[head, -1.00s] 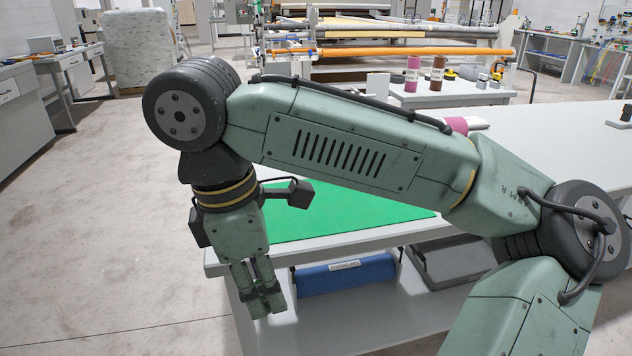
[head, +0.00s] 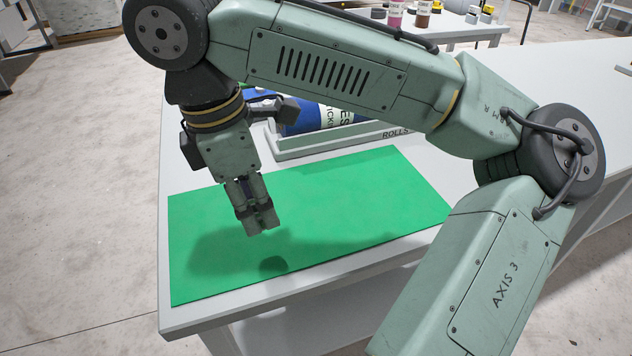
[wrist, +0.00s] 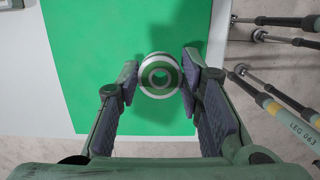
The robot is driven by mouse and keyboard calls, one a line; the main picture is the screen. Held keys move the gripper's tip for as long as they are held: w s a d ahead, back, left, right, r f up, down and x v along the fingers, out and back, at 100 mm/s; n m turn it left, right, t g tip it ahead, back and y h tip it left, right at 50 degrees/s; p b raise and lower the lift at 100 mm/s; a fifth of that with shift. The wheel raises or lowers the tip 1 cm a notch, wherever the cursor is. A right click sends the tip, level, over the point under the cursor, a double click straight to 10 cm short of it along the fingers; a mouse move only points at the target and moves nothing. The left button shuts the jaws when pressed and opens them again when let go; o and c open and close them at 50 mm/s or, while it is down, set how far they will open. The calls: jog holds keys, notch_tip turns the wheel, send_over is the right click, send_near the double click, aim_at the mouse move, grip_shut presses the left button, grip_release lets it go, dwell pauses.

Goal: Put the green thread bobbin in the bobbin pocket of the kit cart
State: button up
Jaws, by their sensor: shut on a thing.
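The green thread bobbin (wrist: 147,76), a round spool with a pale rim and a hole in its middle, sits between my fingertips in the wrist view. My gripper (wrist: 159,76) is shut on it. In the head view, my gripper (head: 257,226) points down above the green mat (head: 350,205), and its fingers hide the bobbin. The gripper's shadow falls on the mat. I cannot make out the kit cart or its bobbin pocket in these frames.
The mat lies on a pale table (head: 190,318). A grey tray marked ROLLS (head: 335,140), holding a blue roll (head: 300,122), stands behind the mat. The mat itself is clear. Open concrete floor (head: 80,200) lies to the left.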

jog(key=p, duration=0.2)
send_over(327, 201)
jog(key=s+a, duration=0.1)
jog(key=shift+a+f, duration=0.2)
jog(key=shift+f, duration=0.3)
jog(key=f, duration=0.1)
jog(key=d+f, duration=0.1)
jog(key=shift+w+f+p, duration=0.3)
jog(key=shift+w, duration=0.05)
jog(key=shift+a+f, duration=0.1)
jog(key=shift+f, duration=0.45)
jog(key=shift+f, duration=0.2)
jog(key=o, duration=0.9)
